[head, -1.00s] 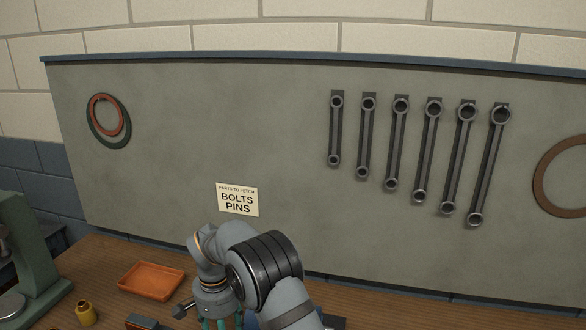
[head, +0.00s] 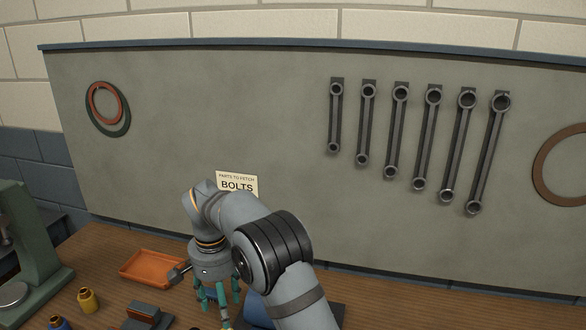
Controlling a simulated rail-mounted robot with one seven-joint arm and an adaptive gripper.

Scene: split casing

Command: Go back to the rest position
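My gripper (head: 219,303) has teal fingers and hangs down over the wooden bench at the lower middle of the head view. Its fingers look spread, and I see nothing held between them, though their tips are near the bottom of the picture. My grey arm reaches in from the lower edge and covers part of the bench behind it. A blue part (head: 255,311) shows partly behind the arm, right of the fingers.
An orange tray (head: 152,267) lies left of my gripper, with a bolt-like grey part (head: 178,274) beside it. A brass cylinder (head: 88,301), a dark block (head: 146,315) and a green machine (head: 32,245) stand left. A sign (head: 238,184) and several wrenches (head: 397,140) hang on the backboard.

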